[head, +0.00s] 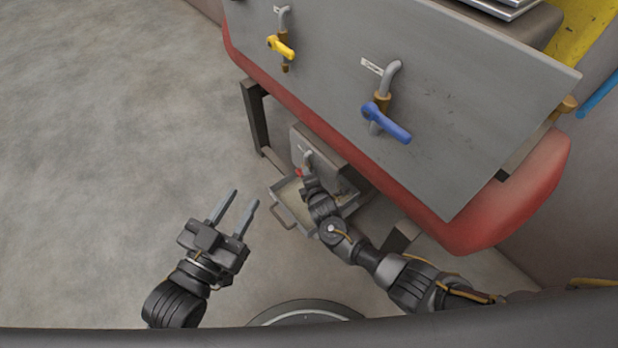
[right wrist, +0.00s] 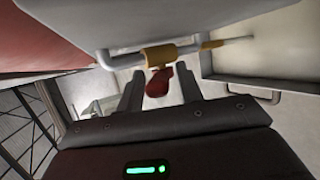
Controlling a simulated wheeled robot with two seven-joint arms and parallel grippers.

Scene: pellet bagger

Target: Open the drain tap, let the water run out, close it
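A tap with a red handle (head: 299,173) sits on a low grey panel (head: 313,148) under the machine, above a shallow tray (head: 278,189). In the right wrist view the red handle (right wrist: 158,82) points crosswise from the brass body (right wrist: 158,56) of the pipe. My right gripper (right wrist: 160,90) is open, its fingers on either side of the handle with gaps showing. A thin pale line runs from the brass outlet (right wrist: 212,45) towards the tray (right wrist: 232,75); I cannot tell if it is water. My left gripper (head: 234,202) is open and empty over the floor.
Taps with yellow (head: 281,47) and blue (head: 388,124) handles hang on the large grey panel (head: 460,110) above; their labels are unreadable. The red machine edge (head: 505,205) overhangs the low tap. A dark frame leg (head: 256,120) stands left of it. The floor at left is clear.

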